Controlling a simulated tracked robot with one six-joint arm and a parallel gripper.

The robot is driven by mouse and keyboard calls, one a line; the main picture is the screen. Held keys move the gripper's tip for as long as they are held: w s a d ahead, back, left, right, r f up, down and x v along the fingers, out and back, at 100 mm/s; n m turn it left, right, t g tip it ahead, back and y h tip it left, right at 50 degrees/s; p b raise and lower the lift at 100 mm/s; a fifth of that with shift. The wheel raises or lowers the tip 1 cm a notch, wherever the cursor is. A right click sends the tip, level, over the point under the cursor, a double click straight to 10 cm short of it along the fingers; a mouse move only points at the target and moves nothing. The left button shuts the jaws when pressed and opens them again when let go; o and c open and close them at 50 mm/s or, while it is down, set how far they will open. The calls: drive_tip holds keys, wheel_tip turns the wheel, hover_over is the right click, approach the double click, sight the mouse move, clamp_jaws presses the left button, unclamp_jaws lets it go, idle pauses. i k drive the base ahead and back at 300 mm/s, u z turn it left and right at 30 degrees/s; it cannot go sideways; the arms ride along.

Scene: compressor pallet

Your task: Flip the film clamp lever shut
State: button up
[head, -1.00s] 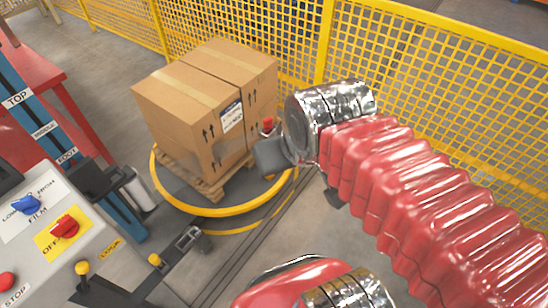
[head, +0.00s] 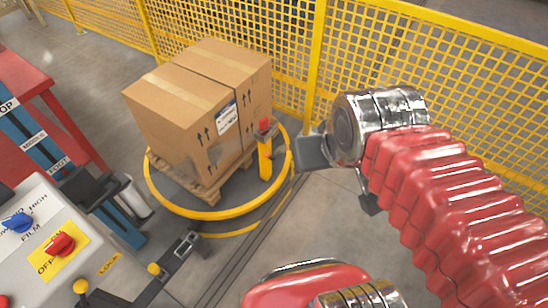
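A yellow upright post with a red top (head: 264,150) stands on the turntable's near right side, beside the boxes. It looks like the film clamp lever, but I cannot be sure. The end of my arm is at the right, with a dark grey block pointing left, a little right of the post and apart from it in the picture. My gripper's fingers cannot be made out, nor whether they are open or shut. I see nothing held.
Cartons (head: 200,105) stand on a wooden pallet (head: 200,185) inside the yellow-rimmed turntable (head: 215,212). A yellow mesh fence (head: 430,60) runs behind.

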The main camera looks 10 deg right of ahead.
sight(266, 155)
drive_tip(key=z, duration=0.05)
drive_tip(key=i, duration=1)
drive_tip(key=u, duration=0.05)
